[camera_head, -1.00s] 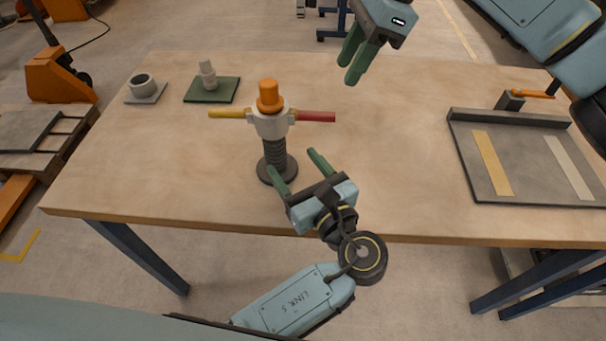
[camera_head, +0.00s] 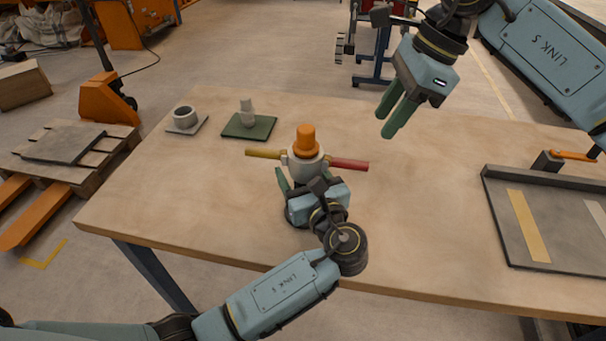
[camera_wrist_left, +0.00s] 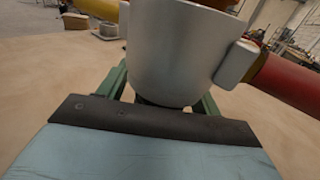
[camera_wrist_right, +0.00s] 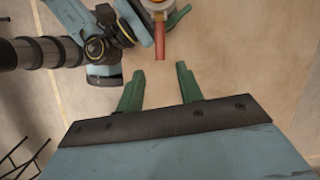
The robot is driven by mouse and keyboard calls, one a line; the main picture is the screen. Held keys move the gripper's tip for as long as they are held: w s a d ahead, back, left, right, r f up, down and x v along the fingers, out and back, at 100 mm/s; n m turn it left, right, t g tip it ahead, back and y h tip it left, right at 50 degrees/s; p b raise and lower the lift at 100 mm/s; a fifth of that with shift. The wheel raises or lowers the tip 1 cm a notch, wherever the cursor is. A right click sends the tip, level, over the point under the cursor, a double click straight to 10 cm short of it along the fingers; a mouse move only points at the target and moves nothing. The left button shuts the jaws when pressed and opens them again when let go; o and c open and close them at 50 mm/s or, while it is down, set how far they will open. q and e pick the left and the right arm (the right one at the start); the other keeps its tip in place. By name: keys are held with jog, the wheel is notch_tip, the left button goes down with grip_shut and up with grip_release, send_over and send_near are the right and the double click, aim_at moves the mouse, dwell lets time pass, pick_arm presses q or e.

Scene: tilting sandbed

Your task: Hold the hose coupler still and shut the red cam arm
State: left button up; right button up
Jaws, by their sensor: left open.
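The hose coupler (camera_head: 306,165) stands upright on the table, with a pale grey body and an orange cap (camera_head: 306,138). Its red cam arm (camera_head: 348,164) sticks out to the right and its yellow arm (camera_head: 263,153) to the left. My left gripper (camera_head: 300,177) is open around the coupler's body, which fills the left wrist view (camera_wrist_left: 175,60); contact cannot be told. It hides most of the ribbed stem. My right gripper (camera_head: 385,124) is open and empty, above and right of the red arm, which shows beyond its fingers in the right wrist view (camera_wrist_right: 160,42).
A grey ring on a plate (camera_head: 185,118) and a white fitting on a green mat (camera_head: 248,118) stand at the back left. A grey tray (camera_head: 500,222) with strips lies at the right, an orange-handled clamp (camera_head: 549,160) behind it. The table between is clear.

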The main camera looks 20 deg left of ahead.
pick_arm(q)
jog(key=c, duration=1.3)
pick_arm(e)
jog(key=shift+r, duration=0.1)
jog(key=c, duration=0.4)
jog(key=shift+a+r+n, duration=0.15)
jog(key=shift+a+n, duration=0.1)
jog(key=shift+n, duration=0.35)
jog(key=shift+c, duration=1.4)
jog(key=shift+a+r+n, duration=0.2)
jog(key=shift+r+n, duration=0.1)
jog(key=shift+n, duration=0.4)
grip_shut()
jog(key=a+r+n+t+h, duration=0.3)
jog(key=r+n, duration=0.2)
jog(key=n, duration=0.8)
jog(key=shift+a, duration=0.1)
